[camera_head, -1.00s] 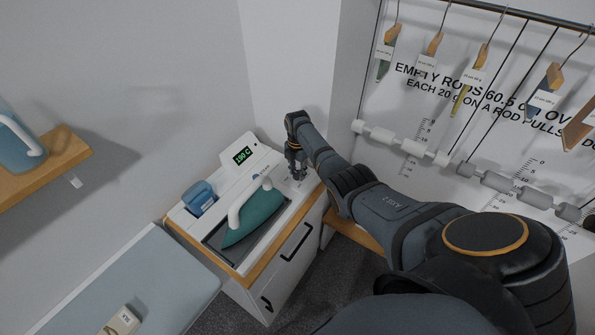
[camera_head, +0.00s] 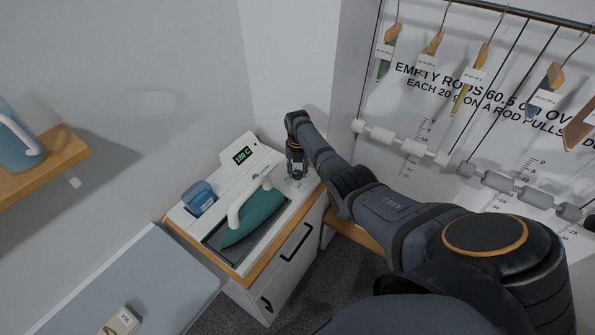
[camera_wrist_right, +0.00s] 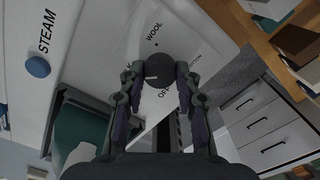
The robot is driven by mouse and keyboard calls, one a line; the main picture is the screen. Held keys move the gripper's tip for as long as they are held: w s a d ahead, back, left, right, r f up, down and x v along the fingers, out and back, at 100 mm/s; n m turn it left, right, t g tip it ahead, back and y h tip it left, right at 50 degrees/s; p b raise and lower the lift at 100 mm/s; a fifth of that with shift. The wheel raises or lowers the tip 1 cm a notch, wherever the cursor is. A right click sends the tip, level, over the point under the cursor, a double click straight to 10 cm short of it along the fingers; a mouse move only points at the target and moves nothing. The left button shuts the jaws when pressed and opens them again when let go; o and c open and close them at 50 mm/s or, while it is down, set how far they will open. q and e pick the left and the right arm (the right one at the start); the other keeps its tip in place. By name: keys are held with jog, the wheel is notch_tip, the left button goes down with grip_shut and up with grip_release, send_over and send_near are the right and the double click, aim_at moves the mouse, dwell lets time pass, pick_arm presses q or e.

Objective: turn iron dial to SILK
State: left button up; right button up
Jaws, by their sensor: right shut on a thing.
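The iron station (camera_head: 240,262) stands in the corner with a teal iron (camera_head: 254,216) resting on it. Its dial, a dark round knob (camera_wrist_right: 159,68), shows in the wrist view with a white mark on its left side. WOOL is printed above the knob and OFF below it; a label at the left is mostly hidden behind a finger, only a K showing. My right gripper (camera_wrist_right: 158,82) is shut on the dial, one finger on each side. In the head view the right gripper (camera_head: 297,170) points down at the station's right end. My left gripper is out of view.
A small display (camera_head: 243,155) appears to read 180 C. A blue STEAM button (camera_wrist_right: 38,67) is on the panel. A blue container (camera_head: 199,197) stands beside the iron. An ironing board (camera_head: 150,285) is at lower left, and hanging rods (camera_head: 400,145) are at the right.

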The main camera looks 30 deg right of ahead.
aim_at(298, 173)
jog(key=shift+w+r+n, duration=0.1)
jog(key=shift+n, duration=0.2)
dwell(0.4)
jog(key=o, duration=1.2)
jog(key=shift+c, duration=0.2)
notch_tip(298, 173, up, 12)
